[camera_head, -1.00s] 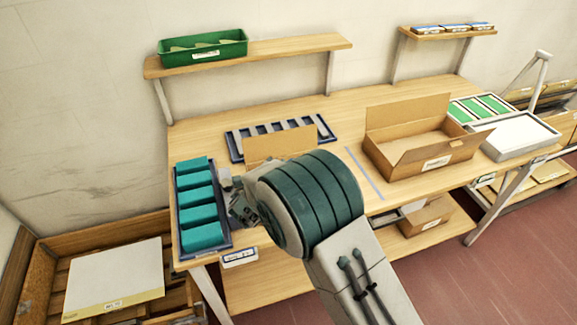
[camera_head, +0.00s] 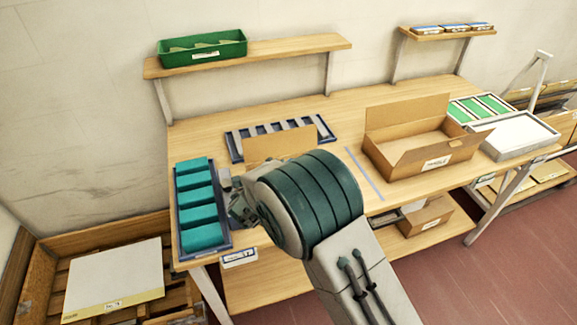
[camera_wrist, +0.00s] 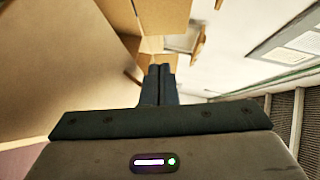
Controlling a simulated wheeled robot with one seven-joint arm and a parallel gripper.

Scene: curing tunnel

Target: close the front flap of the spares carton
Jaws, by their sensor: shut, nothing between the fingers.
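An open carton (camera_head: 280,146) stands on the bench, mostly hidden behind my arm; only an upright cardboard panel shows above the arm. My gripper end (camera_head: 238,197) is beside it, to the right of the teal blocks, and its fingers are hard to make out there. In the wrist view my gripper's fingers (camera_wrist: 160,78) are shut together and empty. A large, blurred cardboard panel (camera_wrist: 60,60) fills the left of that view, and more cardboard (camera_wrist: 150,14) is ahead of the fingertips. Contact cannot be told. I cannot read which carton is the spares one.
A second open carton (camera_head: 378,162) stands right on the bench (camera_head: 330,125). A blue tray (camera_head: 226,238) of teal blocks is at the left end; a slotted blue rack (camera_head: 236,152) lies behind. A shelf (camera_head: 290,51) with a green bin (camera_head: 203,57) is above.

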